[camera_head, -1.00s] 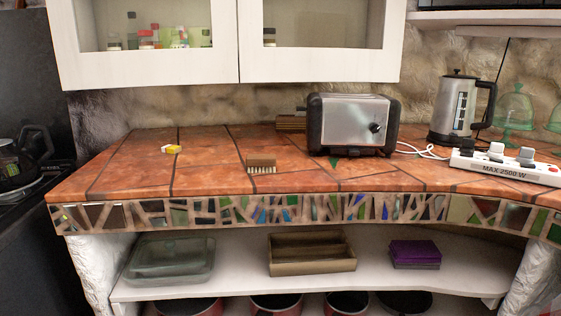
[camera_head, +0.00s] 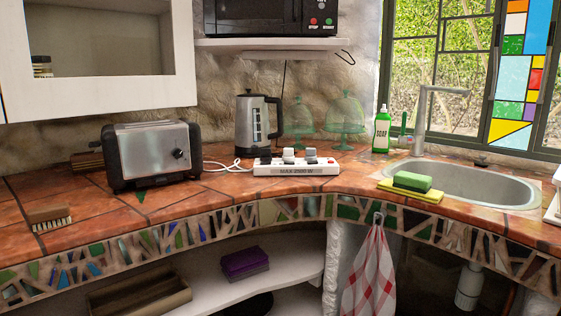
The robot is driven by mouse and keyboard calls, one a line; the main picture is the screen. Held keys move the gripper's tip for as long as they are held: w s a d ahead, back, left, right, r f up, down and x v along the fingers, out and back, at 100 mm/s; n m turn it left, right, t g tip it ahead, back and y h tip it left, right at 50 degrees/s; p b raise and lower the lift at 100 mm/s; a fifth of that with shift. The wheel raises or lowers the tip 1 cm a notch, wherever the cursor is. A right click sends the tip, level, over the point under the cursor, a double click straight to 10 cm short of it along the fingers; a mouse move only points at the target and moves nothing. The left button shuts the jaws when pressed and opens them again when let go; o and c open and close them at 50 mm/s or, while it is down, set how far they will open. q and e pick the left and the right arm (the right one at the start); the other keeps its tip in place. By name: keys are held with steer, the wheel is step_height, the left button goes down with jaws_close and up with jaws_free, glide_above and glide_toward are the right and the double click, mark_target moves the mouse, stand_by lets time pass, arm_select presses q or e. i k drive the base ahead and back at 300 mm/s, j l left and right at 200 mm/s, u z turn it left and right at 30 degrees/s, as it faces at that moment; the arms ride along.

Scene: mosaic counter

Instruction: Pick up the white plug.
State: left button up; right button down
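A white power strip (camera_head: 296,168) lies on the tiled counter, right of the kettle. A dark shape shows at the strip's left end, too small to make out. Neither of my grippers is in view.
A toaster (camera_head: 152,154) and a kettle (camera_head: 258,124) stand left of the strip, with a white cable (camera_head: 228,166) between. Glass domes (camera_head: 345,116) stand behind it. A sponge (camera_head: 412,182) lies by the sink (camera_head: 470,182). Counter in front of the strip is clear.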

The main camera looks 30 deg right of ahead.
mark_target(289, 155)
steer(key=z, duration=1.05)
steer(key=l+u, duration=0.3)
steer(key=i+l, duration=0.05)
steer(key=l, duration=0.05)
